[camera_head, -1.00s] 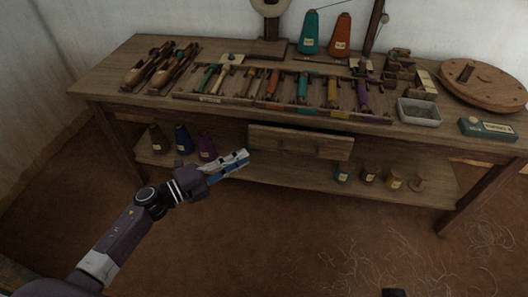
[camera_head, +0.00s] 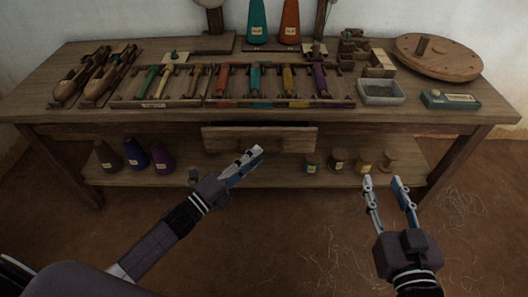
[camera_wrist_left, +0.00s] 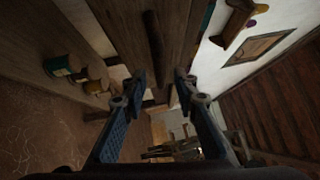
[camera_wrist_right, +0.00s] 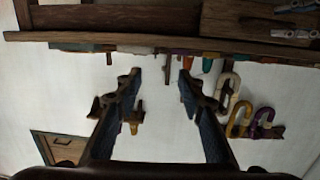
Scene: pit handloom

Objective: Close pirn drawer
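The pirn drawer (camera_head: 260,138) is a wooden drawer under the front of the loom-side table. Its front board stands forward of the table's edge, so it looks pulled out; how far, I cannot tell. My left gripper (camera_head: 254,155) is just in front of and below the middle of the drawer front in the head view. In the left wrist view its fingers (camera_wrist_left: 162,82) are apart with nothing between them, facing brown wood. My right gripper (camera_head: 382,182) is open and empty, to the right of the drawer and lower in the picture. Whether the left fingers touch the drawer is unclear.
The tabletop (camera_head: 375,120) holds a rack of coloured pirns (camera_head: 255,80), shuttles (camera_head: 105,75), a grey tray (camera_head: 380,92) and a round wooden disc (camera_head: 437,58). The lower shelf (camera_head: 240,172) carries cones (camera_head: 161,156) at left and small spools (camera_head: 338,160) at right.

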